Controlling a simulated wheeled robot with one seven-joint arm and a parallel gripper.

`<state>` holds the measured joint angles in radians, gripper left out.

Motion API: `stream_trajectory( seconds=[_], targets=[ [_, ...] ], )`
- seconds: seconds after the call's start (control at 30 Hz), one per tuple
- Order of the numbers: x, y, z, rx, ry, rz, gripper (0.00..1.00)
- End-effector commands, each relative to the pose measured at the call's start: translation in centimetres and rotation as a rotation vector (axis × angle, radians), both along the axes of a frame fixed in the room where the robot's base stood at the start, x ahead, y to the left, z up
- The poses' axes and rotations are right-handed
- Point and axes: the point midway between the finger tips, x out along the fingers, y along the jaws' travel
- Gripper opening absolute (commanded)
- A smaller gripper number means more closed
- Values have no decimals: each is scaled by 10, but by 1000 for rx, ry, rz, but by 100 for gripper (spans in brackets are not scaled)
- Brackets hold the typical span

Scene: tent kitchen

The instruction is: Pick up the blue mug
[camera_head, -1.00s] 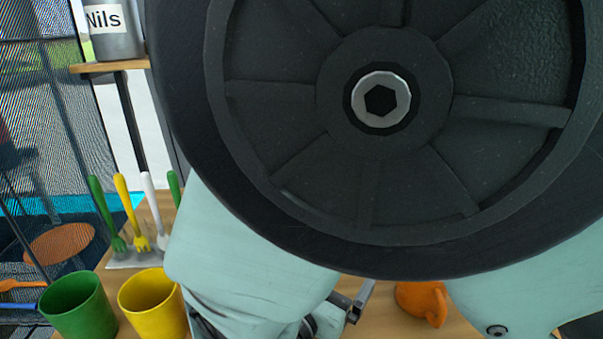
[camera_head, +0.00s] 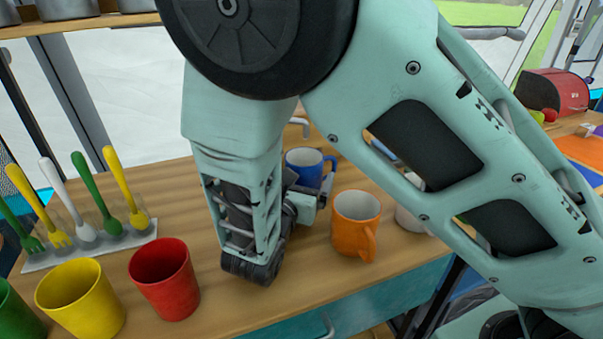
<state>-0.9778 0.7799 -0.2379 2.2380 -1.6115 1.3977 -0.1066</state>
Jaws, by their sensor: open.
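The blue mug (camera_head: 308,158) stands on the wooden counter (camera_head: 190,228), just behind my gripper. Its rim, pale inside and handle on the right show. Its lower part is hidden by my gripper. My gripper (camera_head: 318,190) is open and low over the counter, in front of the blue mug and close to it. Its fingers are small and partly covered by the wrist, so I cannot tell whether they touch the mug or reach around it.
An orange mug (camera_head: 352,224) stands right of my gripper, with a white mug (camera_head: 408,217) partly behind my arm. Red (camera_head: 166,284), yellow (camera_head: 82,303) and green (camera_head: 14,312) cups stand front left. A rack (camera_head: 105,247) holds colored cutlery.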

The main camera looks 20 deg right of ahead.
Motion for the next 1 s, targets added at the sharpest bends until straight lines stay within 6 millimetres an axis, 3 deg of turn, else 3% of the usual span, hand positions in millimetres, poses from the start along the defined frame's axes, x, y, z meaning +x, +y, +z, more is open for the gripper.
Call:
stream_trajectory(
  seconds=[0.17, 0.43, 0.6, 0.63, 0.7, 1.0],
  targets=[
    [15, -13, 0, 1, -1, -1, 95],
    [17, -14, 0, 1, -1, 1, 95],
    [17, -14, 0, 2, -1, 1, 48],
    [17, -14, 0, 2, -1, 1, 43],
    [17, -14, 1, 1, -2, 0, 39],
    [17, -14, 2, 1, -2, 0, 39]
  ],
)
